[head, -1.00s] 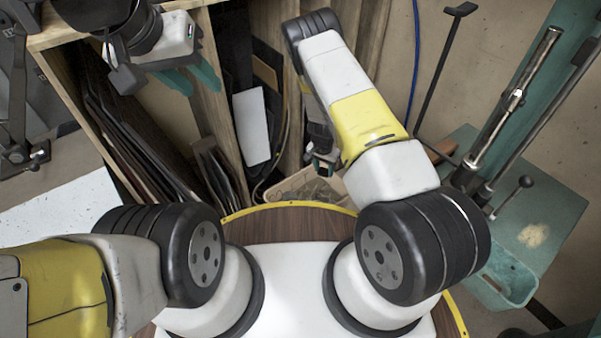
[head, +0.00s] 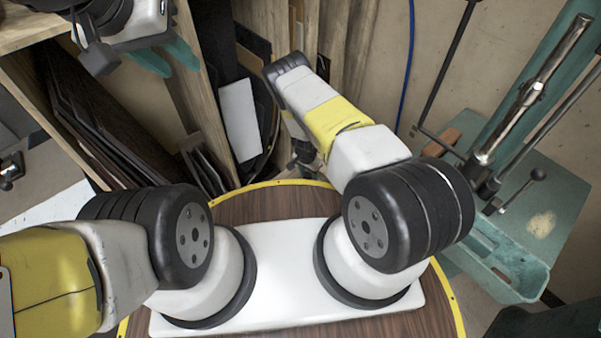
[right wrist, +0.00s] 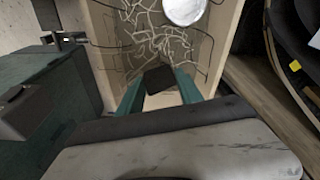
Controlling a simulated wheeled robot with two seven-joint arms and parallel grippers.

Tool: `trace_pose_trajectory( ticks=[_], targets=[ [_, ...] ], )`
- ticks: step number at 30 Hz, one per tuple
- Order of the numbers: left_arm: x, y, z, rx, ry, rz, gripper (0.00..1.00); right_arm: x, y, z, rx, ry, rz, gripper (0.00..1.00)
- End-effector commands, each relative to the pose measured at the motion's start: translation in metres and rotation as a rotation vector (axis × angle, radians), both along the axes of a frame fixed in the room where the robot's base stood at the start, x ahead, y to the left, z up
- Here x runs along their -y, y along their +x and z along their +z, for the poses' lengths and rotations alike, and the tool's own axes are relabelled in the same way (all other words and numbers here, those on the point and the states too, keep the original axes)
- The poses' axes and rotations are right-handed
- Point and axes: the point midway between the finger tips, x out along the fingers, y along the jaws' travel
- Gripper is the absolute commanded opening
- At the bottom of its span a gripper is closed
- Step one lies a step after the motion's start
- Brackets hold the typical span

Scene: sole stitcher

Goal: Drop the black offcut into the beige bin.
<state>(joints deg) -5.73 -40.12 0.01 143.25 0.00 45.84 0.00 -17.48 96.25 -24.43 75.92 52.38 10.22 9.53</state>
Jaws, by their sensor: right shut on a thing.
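The black offcut (right wrist: 160,80) is a small dark piece held between the teal fingertips of my right gripper (right wrist: 159,88) in the right wrist view. The beige bin (right wrist: 224,45) lies beyond the fingertips, and the offcut appears in front of its opening. Tangled pale and dark scraps and a white round thing (right wrist: 184,8) show inside the bin. I cannot tell how high the offcut is above them. In the head view the right gripper is mostly hidden behind its own arm, and I cannot make out the bin. My left gripper (head: 167,60) is open and empty at the upper left.
A wooden rack (head: 190,90) with dark sheets and a white panel (head: 240,120) stands at the back left. A green machine bench (head: 545,190) with a metal post stands on the right.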

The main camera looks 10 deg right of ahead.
Motion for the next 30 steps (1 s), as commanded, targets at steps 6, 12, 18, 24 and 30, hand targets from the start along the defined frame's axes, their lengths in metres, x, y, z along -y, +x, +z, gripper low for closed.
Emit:
trace_pose_trajectory(
  ticks=[6,12,18,24,30],
  targets=[
    [0.000,0.000,0.000,0.000,0.000,0.000,0.36,0.000,0.000,-0.008,0.001,0.001,0.000,0.02],
    [0.000,0.000,0.000,0.000,0.000,0.000,0.36,0.000,0.000,-0.008,0.001,0.001,0.000,0.02],
    [0.000,0.000,0.000,0.000,0.000,0.000,0.36,0.000,0.000,-0.008,0.001,0.001,0.000,0.68],
    [0.000,0.000,0.000,0.000,0.000,0.000,0.36,0.000,0.000,-0.008,0.001,0.001,0.000,0.68],
    [0.000,0.000,0.000,0.000,0.000,0.000,0.36,-0.002,0.000,0.007,0.001,0.002,-0.001,0.68]
  ],
)
